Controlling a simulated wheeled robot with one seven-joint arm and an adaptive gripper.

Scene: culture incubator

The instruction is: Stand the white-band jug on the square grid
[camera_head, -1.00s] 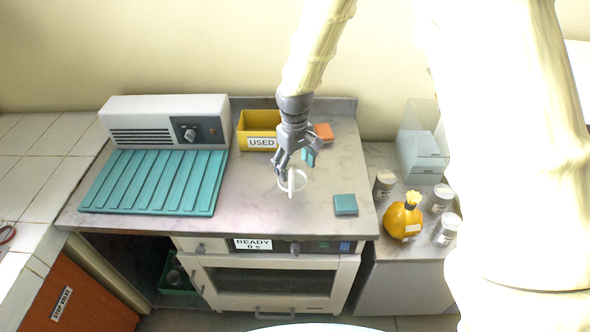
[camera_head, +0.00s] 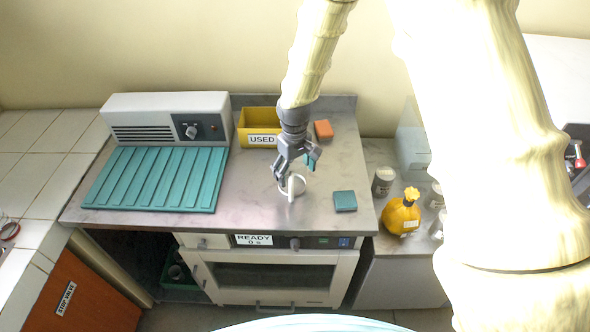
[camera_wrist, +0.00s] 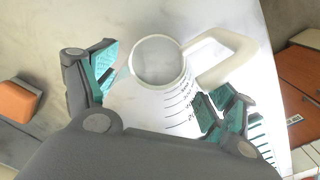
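A small clear jug (camera_head: 297,187) with a white handle stands on the metal worktop. In the wrist view the jug (camera_wrist: 150,102) shows its round mouth, dark graduation marks and the thick white handle at upper right. My gripper (camera_head: 295,171) is at the jug, with its fingers apart. In the wrist view my gripper (camera_wrist: 155,95) has one teal-padded finger left of the jug and the other at right, below the handle. Firm contact cannot be made out. I cannot pick out a square grid for certain; a ribbed teal mat (camera_head: 156,180) lies at left.
A grey control box (camera_head: 165,119) stands behind the mat. A yellow USED bin (camera_head: 259,127), an orange block (camera_head: 323,129) and a teal block (camera_head: 345,201) are on the worktop. The incubator (camera_head: 270,277) below reads READY. A yellow bottle (camera_head: 402,215) and canisters stand right.

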